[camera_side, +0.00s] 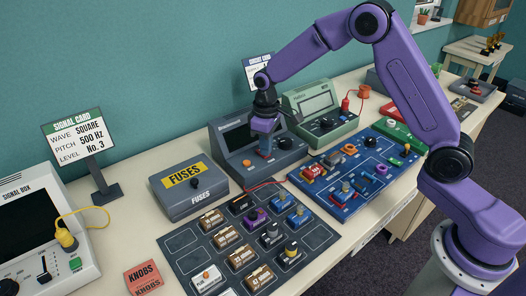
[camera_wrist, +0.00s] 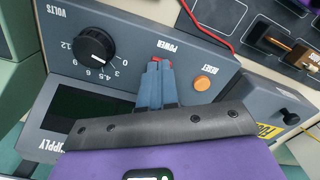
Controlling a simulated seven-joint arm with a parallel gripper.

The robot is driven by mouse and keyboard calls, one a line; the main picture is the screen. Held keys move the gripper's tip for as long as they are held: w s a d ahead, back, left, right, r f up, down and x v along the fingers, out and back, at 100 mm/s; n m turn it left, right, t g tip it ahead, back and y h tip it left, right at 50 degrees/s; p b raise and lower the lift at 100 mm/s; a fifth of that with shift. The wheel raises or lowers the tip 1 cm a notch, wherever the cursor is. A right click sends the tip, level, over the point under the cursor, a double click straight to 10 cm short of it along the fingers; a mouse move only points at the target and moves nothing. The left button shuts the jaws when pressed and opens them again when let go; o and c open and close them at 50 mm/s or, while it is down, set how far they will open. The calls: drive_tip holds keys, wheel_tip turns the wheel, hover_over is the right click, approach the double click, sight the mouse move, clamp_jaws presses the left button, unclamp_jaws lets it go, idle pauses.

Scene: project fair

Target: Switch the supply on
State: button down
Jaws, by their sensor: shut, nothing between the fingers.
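The grey supply (camera_side: 236,164) stands near the back wall, with a dark screen. It also fills much of the wrist view (camera_wrist: 120,75). There its face shows a black VOLTS knob (camera_wrist: 95,46), an orange RESET button (camera_wrist: 202,83) and the word POWER. My gripper (camera_wrist: 160,64) is shut and empty, with its fingertips at the red power switch (camera_wrist: 168,59). Only bits of red show at the fingertips; the switch's position is mostly hidden, and I cannot tell contact. In the side view my gripper (camera_side: 264,153) points down over the supply's front panel.
A grey fuses box (camera_side: 190,204) stands left of the supply, and a green instrument (camera_side: 318,108) right of it. In front lie a dark parts tray (camera_side: 180,240) and a blue circuit board (camera_side: 340,208). A red cable (camera_side: 264,185) runs near the supply's front.

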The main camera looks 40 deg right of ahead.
drive_tip(key=shift+r, duration=3.45)
drive_tip(key=s+a+r+n, duration=0.1)
drive_tip(key=s+r+n, duration=0.1)
drive_tip(key=s, duration=0.7)
drive_tip(key=s+a+r+n, duration=0.1)
drive_tip(key=s+a+r, duration=0.1)
drive_tip(key=s, duration=0.7)
drive_tip(key=s+d+n, duration=0.1)
drive_tip(key=s+d, duration=0.3)
drive_tip(key=s, duration=0.5)
drive_tip(key=s+d+n, duration=0.2)
drive_tip(key=s+d, duration=0.1)
drive_tip(key=s, duration=0.6)
drive_tip(key=shift+s+d+f+n, duration=0.15)
drive_tip(key=shift+d+f+n, duration=0.15)
drive_tip(key=shift+d+f, duration=0.05)
drive_tip(key=c, duration=1.8)
unclamp_jaws()
